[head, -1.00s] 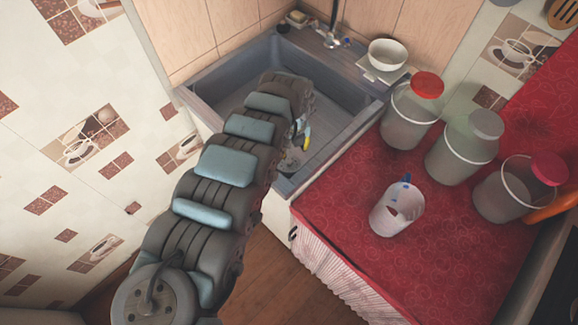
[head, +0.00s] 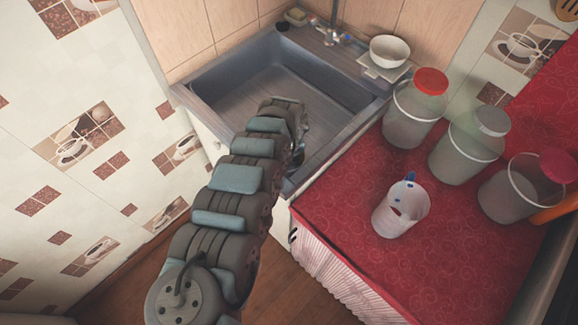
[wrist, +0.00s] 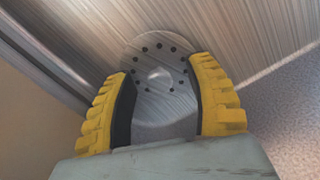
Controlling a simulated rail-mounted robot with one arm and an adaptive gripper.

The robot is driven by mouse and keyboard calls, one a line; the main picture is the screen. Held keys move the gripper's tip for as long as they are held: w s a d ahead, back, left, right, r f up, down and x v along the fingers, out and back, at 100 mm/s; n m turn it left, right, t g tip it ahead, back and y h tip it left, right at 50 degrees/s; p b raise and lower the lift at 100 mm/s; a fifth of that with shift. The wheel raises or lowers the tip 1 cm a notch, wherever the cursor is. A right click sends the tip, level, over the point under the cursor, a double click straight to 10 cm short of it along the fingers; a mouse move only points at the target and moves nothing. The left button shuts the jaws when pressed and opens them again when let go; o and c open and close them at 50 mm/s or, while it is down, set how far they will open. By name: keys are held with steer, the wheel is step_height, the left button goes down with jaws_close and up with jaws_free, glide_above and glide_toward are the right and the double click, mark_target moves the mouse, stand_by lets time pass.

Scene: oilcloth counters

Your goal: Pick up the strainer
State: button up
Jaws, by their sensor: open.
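The strainer is a round, grey, shiny metal disc with a ring of small dark holes (wrist: 163,105). In the wrist view it lies between and beyond my gripper's two yellow fingers (wrist: 160,72). The fingers are apart, one on each side of it; I cannot tell whether either touches it. In the head view my own arm hides the fingers and the strainer at the near right part of the sink (head: 225,85).
A red-clothed counter right of the sink carries a white pitcher (head: 401,209) and several lidded jars, one red-lidded (head: 413,112). A white bowl (head: 389,51) stands at the sink's back right corner. A tiled wall (head: 60,190) is on the left. The sink's left part looks empty.

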jaws_close()
steer(key=shift+w+r, duration=0.1)
steer(key=shift+r, duration=0.1)
step_height(320, 180, up, 8)
steer(key=p, duration=0.2)
steer(key=shift+a+r+p, duration=0.1)
steer(key=shift+r+p, duration=0.15)
steer(key=shift+p, duration=0.05)
steer(key=shift+r, duration=0.6)
